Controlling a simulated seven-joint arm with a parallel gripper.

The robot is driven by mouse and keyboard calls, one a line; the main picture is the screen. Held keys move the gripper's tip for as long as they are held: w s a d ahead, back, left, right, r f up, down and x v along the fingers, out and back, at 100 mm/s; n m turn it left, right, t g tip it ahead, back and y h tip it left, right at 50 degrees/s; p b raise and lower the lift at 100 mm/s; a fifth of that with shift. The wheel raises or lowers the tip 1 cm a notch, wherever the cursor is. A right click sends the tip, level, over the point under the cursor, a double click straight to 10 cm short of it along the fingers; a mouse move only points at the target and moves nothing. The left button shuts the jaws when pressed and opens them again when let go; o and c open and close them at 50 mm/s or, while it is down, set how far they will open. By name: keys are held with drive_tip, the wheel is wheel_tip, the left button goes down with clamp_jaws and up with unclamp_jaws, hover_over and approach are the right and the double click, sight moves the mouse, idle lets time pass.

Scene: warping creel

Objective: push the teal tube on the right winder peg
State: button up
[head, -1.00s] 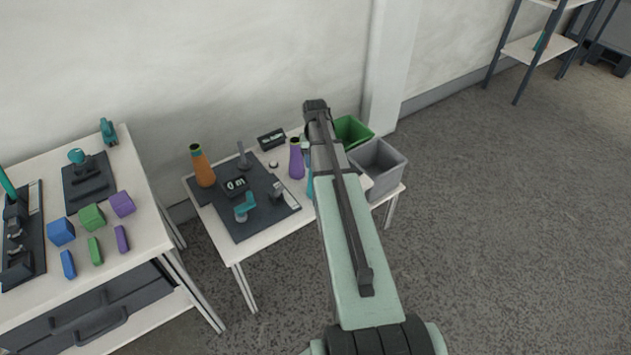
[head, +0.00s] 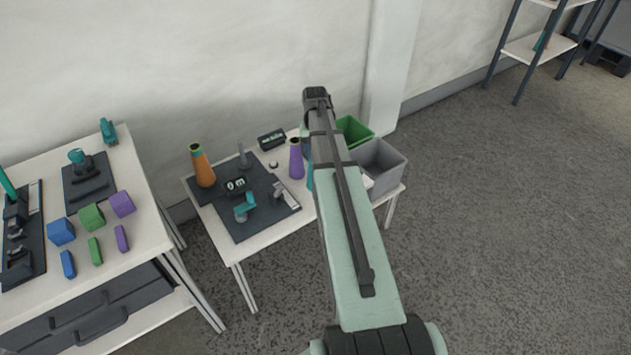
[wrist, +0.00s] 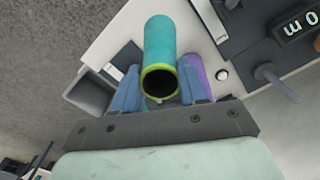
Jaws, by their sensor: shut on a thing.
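In the wrist view my gripper (wrist: 158,92) has its two blue fingers on either side of the teal tube (wrist: 163,46), holding it. The tube's open end with a yellow-green rim faces the camera. In the head view my arm covers the gripper and most of the tube; only a teal sliver (head: 309,179) shows beside the arm. A bare grey peg (head: 242,155) stands on the dark winder board (head: 262,218), right of a peg covered by an orange tube (head: 202,165). The peg also shows in the wrist view (wrist: 276,82), apart from the tube.
A purple tube (head: 296,160) stands between the board and my arm. A green bin (head: 352,130) and a grey bin (head: 379,165) are at the right. Blocks lie on the left table.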

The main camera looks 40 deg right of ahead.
wheel_tip(320, 180, up, 2)
drive_tip(key=shift+r, duration=0.1)
drive_tip(key=w+a+r+n, duration=0.2)
drive_tip(key=w+a+r, duration=0.3)
drive_tip(key=w, duration=0.4)
drive_tip(key=w+a+r+n, duration=0.2)
drive_tip(key=w+a+r, duration=0.35)
drive_tip(key=w, duration=0.45)
drive_tip(key=w+a+r+n, duration=0.1)
drive_tip(key=w+a+r, duration=0.4)
drive_tip(key=w, duration=0.4)
drive_tip(key=shift+a+f, duration=0.15)
drive_tip(key=shift+f, duration=1.25)
drive_tip(key=shift+a+f, duration=0.1)
drive_tip(key=shift+f, duration=1.75)
drive_tip(key=shift+f, duration=0.6)
